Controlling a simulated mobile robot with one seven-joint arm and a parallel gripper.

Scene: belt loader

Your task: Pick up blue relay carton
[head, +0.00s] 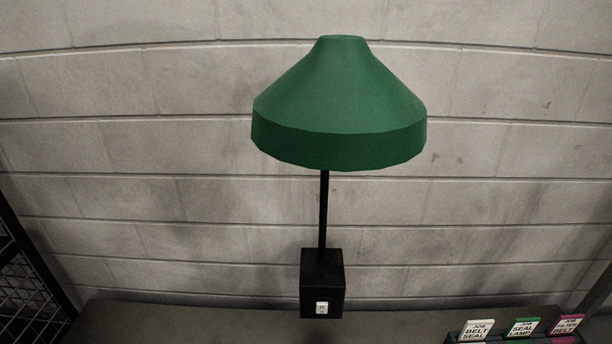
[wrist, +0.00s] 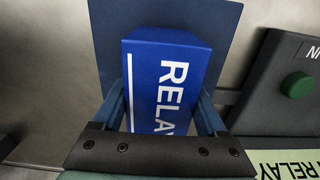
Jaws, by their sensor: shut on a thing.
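The blue relay carton (wrist: 170,62) fills the middle of the wrist view, with white letters reading RELAY down its face and a white stripe. My gripper (wrist: 166,98) is shut on it, with one blue finger along each side. The dark bar of the gripper hides the carton's lower end. The head view shows neither the carton nor my gripper.
In the wrist view, a dark blue panel (wrist: 222,22) stands behind the carton. At right are a dark box with a green button (wrist: 297,85) and a pale green RELAY label (wrist: 290,163). The head view shows a green lamp (head: 340,100) and job cards (head: 523,327).

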